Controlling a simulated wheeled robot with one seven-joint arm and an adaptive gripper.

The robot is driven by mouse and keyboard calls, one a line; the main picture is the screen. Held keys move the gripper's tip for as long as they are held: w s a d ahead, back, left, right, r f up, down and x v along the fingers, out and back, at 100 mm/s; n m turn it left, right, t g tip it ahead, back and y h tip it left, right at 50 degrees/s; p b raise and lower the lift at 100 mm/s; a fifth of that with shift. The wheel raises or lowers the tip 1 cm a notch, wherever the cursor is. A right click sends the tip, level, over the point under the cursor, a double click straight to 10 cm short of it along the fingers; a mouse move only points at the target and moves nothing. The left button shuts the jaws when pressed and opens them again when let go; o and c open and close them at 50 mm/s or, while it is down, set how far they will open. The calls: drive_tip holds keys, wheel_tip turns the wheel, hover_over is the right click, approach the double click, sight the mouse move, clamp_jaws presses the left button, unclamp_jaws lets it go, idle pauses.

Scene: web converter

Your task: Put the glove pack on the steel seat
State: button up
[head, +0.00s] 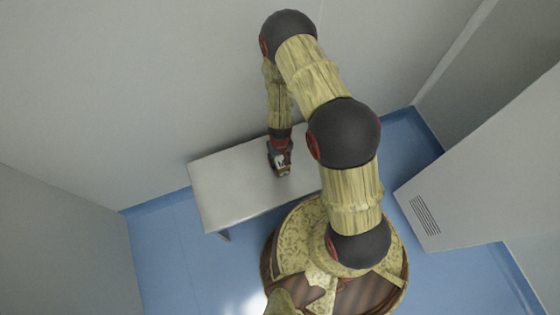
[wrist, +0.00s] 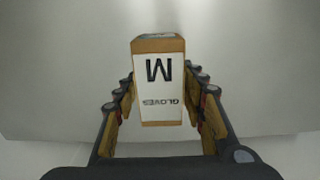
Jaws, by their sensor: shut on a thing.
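The glove pack (wrist: 159,88) is a small brown box with a white label reading "M" and "GLOVES", upside down in the wrist view. My gripper (wrist: 160,100) has a finger on each side of it and is shut on it. In the head view my gripper (head: 282,168) points down over the steel seat (head: 228,188), a plain pale grey bench. The pack is mostly hidden by my gripper there. The seat's surface also fills the background of the wrist view (wrist: 60,70). I cannot tell whether the pack touches the seat.
The seat stands against a grey wall (head: 130,95). Its visible top is bare to the left of my gripper. A pale cabinet-like panel with a vent (head: 425,213) stands at the right. Blue floor (head: 175,255) shows in front of the seat.

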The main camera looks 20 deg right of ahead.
drive_tip(key=shift+r, duration=0.1)
drive_tip(key=shift+f, duration=0.2)
drive_tip(key=o, duration=1.2)
drive_tip(key=shift+r, duration=0.1)
